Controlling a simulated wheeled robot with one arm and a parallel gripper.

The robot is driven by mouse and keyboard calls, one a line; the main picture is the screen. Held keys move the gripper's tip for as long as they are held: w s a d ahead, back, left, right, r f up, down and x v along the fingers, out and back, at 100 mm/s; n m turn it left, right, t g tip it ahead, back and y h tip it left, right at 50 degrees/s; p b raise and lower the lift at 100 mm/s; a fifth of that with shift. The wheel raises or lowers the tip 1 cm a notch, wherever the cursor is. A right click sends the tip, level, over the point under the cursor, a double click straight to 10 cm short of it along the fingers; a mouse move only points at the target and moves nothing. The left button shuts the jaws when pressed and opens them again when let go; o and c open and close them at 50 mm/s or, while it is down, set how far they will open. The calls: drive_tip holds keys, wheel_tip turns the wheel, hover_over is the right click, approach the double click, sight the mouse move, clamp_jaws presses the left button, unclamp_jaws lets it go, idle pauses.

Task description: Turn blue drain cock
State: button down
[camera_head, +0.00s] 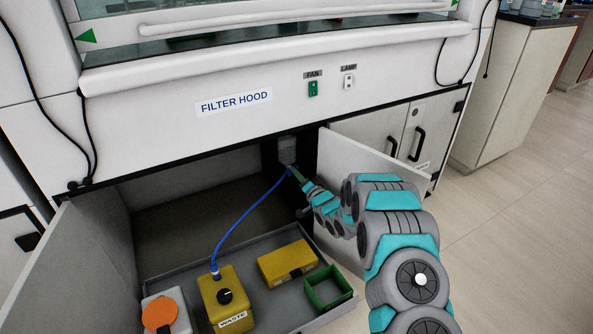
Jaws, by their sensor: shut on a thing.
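The open cabinet under the filter hood holds a grey drain fitting (287,150) at its upper right inside. A blue hose (240,218) runs from just below this fitting down to a yellow waste can (225,298). My gripper (295,172) reaches into the cabinet from the right, with its tip right under the fitting at the hose's upper end. It is shut on the blue drain cock, which is mostly hidden by the fingers and very small here. How far the cock is turned cannot be seen.
Two cabinet doors (75,275) (372,162) stand open on either side of the opening. A grey tray (180,262) holds the waste can, a white can with orange cap (160,312), a yellow box (287,262) and a green bin (327,288). Open floor (530,215) lies right.

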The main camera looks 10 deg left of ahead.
drive_tip(key=shift+d+f+m+p, duration=0.1)
drive_tip(key=shift+m+p, duration=0.4)
drive_tip(key=shift+m, duration=1.25)
drive_tip(key=shift+f+m+p, duration=0.1)
drive_tip(key=shift+m+p, duration=0.4)
drive_tip(key=shift+m, duration=1.25)
drive_tip(key=c, duration=0.9)
unclamp_jaws()
drive_tip(key=shift+b+v, duration=0.4)
drive_tip(key=shift+v, duration=3.45)
drive_tip(key=shift+d, duration=0.1)
